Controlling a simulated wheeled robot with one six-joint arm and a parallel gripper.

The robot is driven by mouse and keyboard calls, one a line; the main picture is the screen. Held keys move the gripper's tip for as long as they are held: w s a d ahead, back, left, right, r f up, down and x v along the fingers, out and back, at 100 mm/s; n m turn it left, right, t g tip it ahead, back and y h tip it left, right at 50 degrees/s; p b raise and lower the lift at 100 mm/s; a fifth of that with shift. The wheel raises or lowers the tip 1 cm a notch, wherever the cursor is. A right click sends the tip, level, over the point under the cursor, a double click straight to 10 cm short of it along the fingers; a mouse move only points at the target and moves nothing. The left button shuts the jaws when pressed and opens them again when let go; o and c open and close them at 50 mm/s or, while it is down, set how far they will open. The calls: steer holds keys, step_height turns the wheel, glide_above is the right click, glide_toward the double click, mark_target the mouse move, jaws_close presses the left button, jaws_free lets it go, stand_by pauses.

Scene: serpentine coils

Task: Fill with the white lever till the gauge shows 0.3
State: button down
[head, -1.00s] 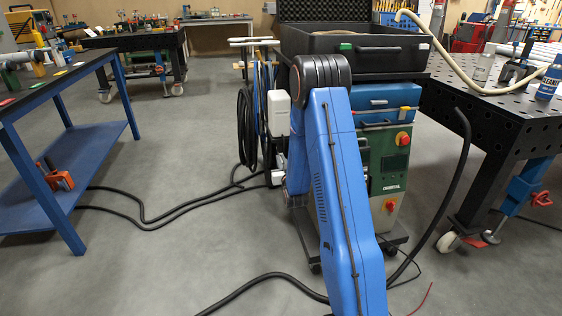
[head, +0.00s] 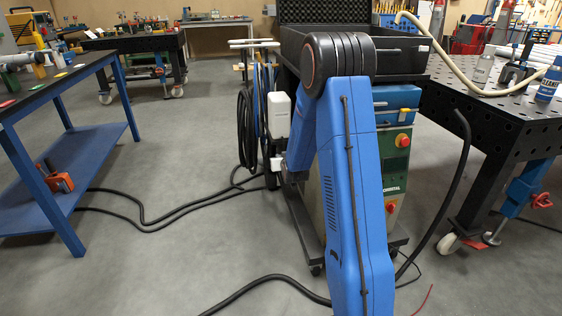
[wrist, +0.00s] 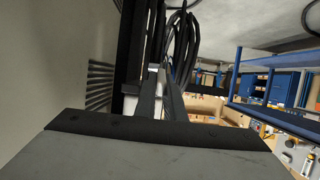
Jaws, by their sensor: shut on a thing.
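My gripper (wrist: 158,88) shows in the wrist view as two dark fingers close together. A small pale piece, seemingly the white lever (wrist: 154,70), sits between them and is mostly hidden. In the head view my gripper is largely hidden behind my blue arm, low at the left side of the machine trolley. A white part (head: 276,163) shows just left of it, below a white box (head: 282,115). I cannot make out a gauge or its reading in either view.
The green and grey machine (head: 396,172) stands behind my arm, with an open black case (head: 400,52) on top. Dark hoses (head: 247,130) hang left of it and cables cross the floor. A perforated table (head: 500,115) is right; a blue bench (head: 95,165) is left.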

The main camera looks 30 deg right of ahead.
steer(key=shift+w+d+r+g+y, duration=0.1)
steer(key=shift+w+r+g+y, duration=0.3)
steer(key=shift+g, duration=0.6)
steer(key=shift+w+d+r+g+y, duration=0.15)
steer(key=shift+w+r+g, duration=0.3)
steer(key=shift+g, duration=0.55)
steer(key=shift+w+r+g, duration=0.1)
steer(key=shift+r+g, duration=0.15)
steer(key=shift+g, duration=0.35)
steer(key=shift+w+r+g+y, duration=0.1)
steer(key=shift+w+g+y, duration=0.05)
steer(key=shift+g+y, duration=0.15)
steer(key=shift+w+d+r+g+y, duration=0.1)
steer(key=shift+w+r+g+y, duration=0.15)
steer(key=shift+g, duration=0.4)
steer(key=shift+w+d+g+y, duration=0.15)
steer(key=shift+w+g, duration=0.25)
steer(key=shift+g, duration=0.2)
steer(key=shift+w+d+r+g+y, duration=0.15)
steer(key=shift+w+g, duration=0.15)
steer(key=shift+g, duration=0.35)
steer(key=c, duration=1.8)
jaws_free()
steer(key=shift+c, duration=0.2)
